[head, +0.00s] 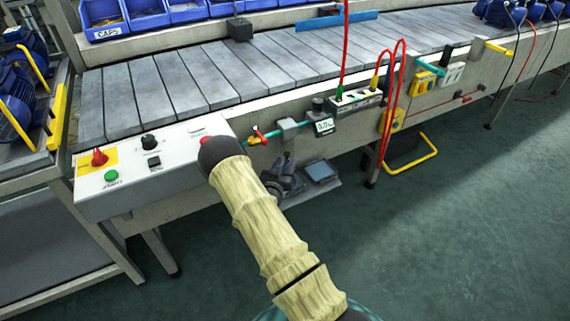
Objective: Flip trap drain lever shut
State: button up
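A dark mechanical shape, possibly my gripper (286,178), shows below the valve, partly behind my sleeve. Its fingers cannot be made out, and nothing is seen touching the lever.
The control panel (130,187) has a red knob, black controls and a green button. A gauge box (324,126) and grey bracket (290,130) are right of the valve. Red hoses (388,90) hang farther right. A flat blue-grey pad (321,170) lies low beneath.

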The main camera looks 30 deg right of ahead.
jog(key=p+v, duration=0.2)
jog(key=v, duration=1.5)
jog(key=shift+p, duration=0.3)
jog(key=shift+r, duration=0.15)
jog(key=s+a+r+n+g+y, duration=0.1)
jog(key=a+r+n+g+y, duration=0.1)
jog(key=a+r+g+y, duration=0.6)
jog(key=s+r+n+g+y, duration=0.1)
jog(key=s+r+n+y, duration=0.1)
jog(key=s+r, duration=0.45)
jog(key=s+r+n+g+y, duration=0.1)
jog(key=s+r+n+y, duration=0.2)
jog(key=s, duration=0.6)
notch_tip(320, 180, up, 32)
jog(key=p, duration=3)
jog(key=shift+d+f+p, duration=0.2)
jog(key=shift+d+p, duration=0.1)
jog(key=shift+d, duration=0.1)
